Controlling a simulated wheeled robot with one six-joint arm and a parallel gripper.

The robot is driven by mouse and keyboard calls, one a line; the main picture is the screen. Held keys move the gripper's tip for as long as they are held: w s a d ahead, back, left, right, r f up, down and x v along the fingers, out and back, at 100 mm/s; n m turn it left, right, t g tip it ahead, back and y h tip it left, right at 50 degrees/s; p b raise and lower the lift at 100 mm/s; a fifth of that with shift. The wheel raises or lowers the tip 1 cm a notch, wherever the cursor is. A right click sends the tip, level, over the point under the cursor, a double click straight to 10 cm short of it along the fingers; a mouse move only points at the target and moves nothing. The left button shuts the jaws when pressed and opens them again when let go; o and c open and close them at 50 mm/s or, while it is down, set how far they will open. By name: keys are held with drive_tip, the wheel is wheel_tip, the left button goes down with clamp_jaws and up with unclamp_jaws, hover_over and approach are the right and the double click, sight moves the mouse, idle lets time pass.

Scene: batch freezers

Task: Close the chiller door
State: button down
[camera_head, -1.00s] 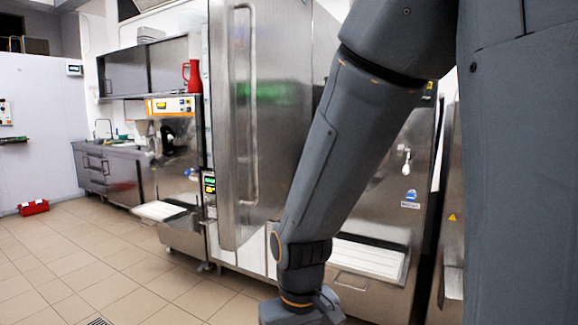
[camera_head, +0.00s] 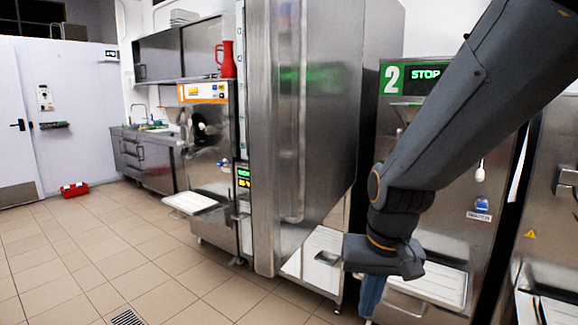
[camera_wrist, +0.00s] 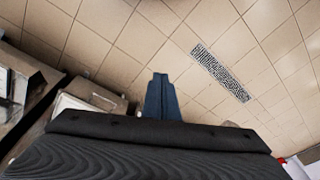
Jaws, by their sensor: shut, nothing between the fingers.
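The chiller door (camera_head: 325,120) is a tall, shiny steel panel with a long vertical handle (camera_head: 302,115), in the middle of the head view. It appears to stand open, angled out from the cabinet, with its free edge towards me at the left. How wide the gap is, I cannot tell. My gripper (camera_head: 370,297) hangs low, to the right of the door and apart from it, its blue fingers pointing down. In the wrist view the fingers (camera_wrist: 160,95) are together and empty above the tiled floor. The door is not clearly recognisable there.
Another machine (camera_head: 208,150) with a white tray (camera_head: 190,201) stands left of the chiller. A floor drain (camera_head: 127,318) and a red box (camera_head: 74,189) show at left. The tiled floor there is mostly clear.

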drive_tip(key=w+a+r+m+t+y+p, duration=0.1)
drive_tip(key=w+a+r+t, duration=0.15)
drive_tip(key=r, duration=0.65)
drive_tip(key=w+a+r+m+t+p, duration=0.1)
drive_tip(key=w+a+r+p, duration=0.2)
drive_tip(key=r, duration=0.7)
drive_tip(key=w+a+r+m+t+y, duration=0.1)
drive_tip(key=w+a+r, duration=0.25)
drive_tip(key=r, duration=0.55)
drive_tip(key=p, duration=0.3)
approach(283, 190)
wheel_tip(283, 190, down, 3)
drive_tip(key=w, duration=0.1)
drive_tip(key=shift+w+a+f, duration=0.25)
drive_tip(key=shift+w+a, duration=0.15)
drive_tip(key=shift+w, duration=0.05)
